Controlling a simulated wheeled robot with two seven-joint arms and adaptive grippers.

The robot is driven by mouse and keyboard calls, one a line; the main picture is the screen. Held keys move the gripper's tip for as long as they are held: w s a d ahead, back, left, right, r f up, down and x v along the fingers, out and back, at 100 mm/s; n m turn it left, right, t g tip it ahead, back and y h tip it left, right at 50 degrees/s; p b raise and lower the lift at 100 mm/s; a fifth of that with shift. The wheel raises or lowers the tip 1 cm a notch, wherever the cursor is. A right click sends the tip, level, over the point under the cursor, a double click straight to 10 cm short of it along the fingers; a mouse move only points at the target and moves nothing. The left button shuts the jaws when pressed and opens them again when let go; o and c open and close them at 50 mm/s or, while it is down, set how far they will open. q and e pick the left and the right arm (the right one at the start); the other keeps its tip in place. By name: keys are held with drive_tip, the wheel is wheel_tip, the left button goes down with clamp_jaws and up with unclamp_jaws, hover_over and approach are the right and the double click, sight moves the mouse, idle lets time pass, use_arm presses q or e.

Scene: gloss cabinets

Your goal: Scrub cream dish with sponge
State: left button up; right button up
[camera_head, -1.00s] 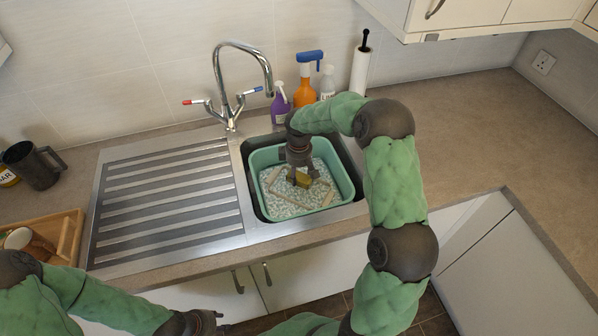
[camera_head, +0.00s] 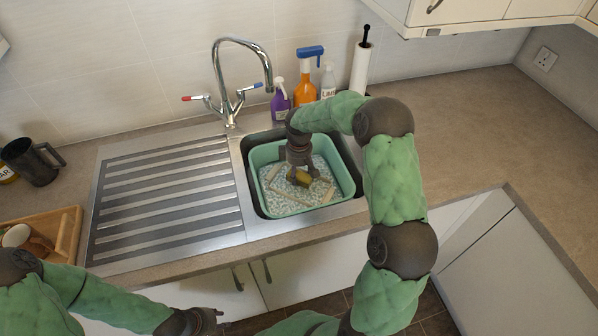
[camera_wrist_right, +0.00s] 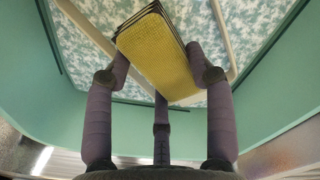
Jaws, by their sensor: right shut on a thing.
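My right gripper (camera_head: 301,175) reaches down into the green tub in the sink and is shut on a yellow sponge (camera_head: 303,178). In the right wrist view the sponge (camera_wrist_right: 160,60) sits between the fingers, with dark layered edges at its upper side. The cream dish shows only as pale straight rim strips (camera_wrist_right: 223,38) around the sponge; its inside is hidden by speckled white-green suds. I cannot tell whether the sponge touches the dish. My left gripper (camera_head: 210,318) is low at the left, in front of the cabinets, and its fingers are too small to read.
The green tub (camera_head: 349,183) stands in the sink bowl, below the tap (camera_head: 243,80). Purple and orange bottles (camera_head: 305,88) and a paper roll (camera_head: 360,68) stand behind it. The ribbed drainer (camera_head: 165,200) is clear. A wooden tray (camera_head: 70,235) and dark mug (camera_head: 33,162) are at left.

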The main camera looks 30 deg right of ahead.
sight(299, 188)
drive_tip(key=shift+f+b, duration=1.4)
drive_tip(key=shift+f, duration=1.25)
